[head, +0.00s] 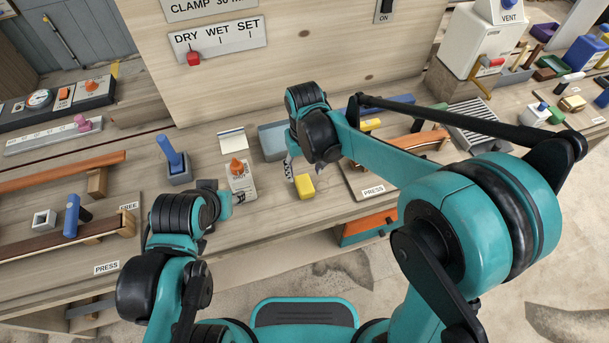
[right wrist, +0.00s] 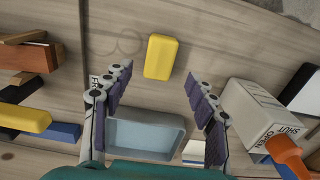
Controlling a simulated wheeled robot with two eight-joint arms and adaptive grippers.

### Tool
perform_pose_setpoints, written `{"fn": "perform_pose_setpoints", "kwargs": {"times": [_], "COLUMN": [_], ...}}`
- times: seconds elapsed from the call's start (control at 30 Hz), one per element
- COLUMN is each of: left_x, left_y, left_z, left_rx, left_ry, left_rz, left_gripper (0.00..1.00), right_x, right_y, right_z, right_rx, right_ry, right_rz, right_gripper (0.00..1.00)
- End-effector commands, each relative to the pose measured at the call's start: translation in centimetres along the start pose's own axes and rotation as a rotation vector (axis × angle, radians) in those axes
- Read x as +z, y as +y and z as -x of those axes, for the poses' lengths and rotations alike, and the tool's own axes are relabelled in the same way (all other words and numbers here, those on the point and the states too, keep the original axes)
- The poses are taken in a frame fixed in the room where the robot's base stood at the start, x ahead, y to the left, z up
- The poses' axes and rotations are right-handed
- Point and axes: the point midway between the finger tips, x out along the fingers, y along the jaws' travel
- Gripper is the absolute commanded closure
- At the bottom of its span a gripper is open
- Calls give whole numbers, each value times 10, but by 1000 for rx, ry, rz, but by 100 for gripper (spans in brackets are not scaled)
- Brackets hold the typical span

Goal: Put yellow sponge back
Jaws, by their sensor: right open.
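The yellow sponge (head: 305,187) lies on the wooden bench near its front edge; it also shows in the right wrist view (right wrist: 161,57). My right gripper (head: 293,172) is above the bench beside it. In the right wrist view, its open fingers (right wrist: 158,76) are spread wide and empty, with the sponge beyond the gap between their tips. A shallow grey-blue tray (right wrist: 147,136) looks empty; in the head view the tray (head: 270,141) is partly hidden behind my right gripper. My left gripper (head: 209,187) is at the left, its fingers not clear.
A white box with an orange knob (head: 240,183) stands left of the sponge, also in the right wrist view (right wrist: 262,112). A blue-handled block (head: 175,163) is farther left. Another yellow block (head: 367,125) lies behind my right arm. Bare bench surrounds the sponge.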

Motion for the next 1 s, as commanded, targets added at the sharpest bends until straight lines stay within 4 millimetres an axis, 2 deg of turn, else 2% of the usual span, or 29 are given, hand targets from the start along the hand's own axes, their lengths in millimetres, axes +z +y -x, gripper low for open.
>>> {"fn": "perform_pose_setpoints", "kwargs": {"times": [0.03, 0.2, 0.57, 0.67, 0.77, 0.9, 1.0], "left_x": [-4, -8, -9, -9, -9, -9, -9], "left_y": [0, 0, 0, 0, 0, 0, 0], "left_z": [6, 12, 13, 13, 13, 13, 13], "left_rx": [0, 0, 0, 0, 0, 0, 0], "left_ry": [0, 0, 0, 0, 0, 0, 0], "left_rz": [0, 0, 0, 0, 0, 0, 0], "left_gripper": [58, 58, 58, 58, 58, 58, 58], "right_x": [0, 0, 4, 18, 42, 83, 112], "right_y": [0, 0, 6, 21, 45, 79, 99], "right_z": [14, 39, 53, 64, 80, 95, 98], "right_rx": [0, 0, -1, -3, -2, 11, 29], "right_ry": [0, 0, 15, 62, 147, 289, 390], "right_rz": [0, 0, -9, -36, -80, -154, -202], "right_gripper": [43, 43, 43, 43, 43, 43, 43]}}
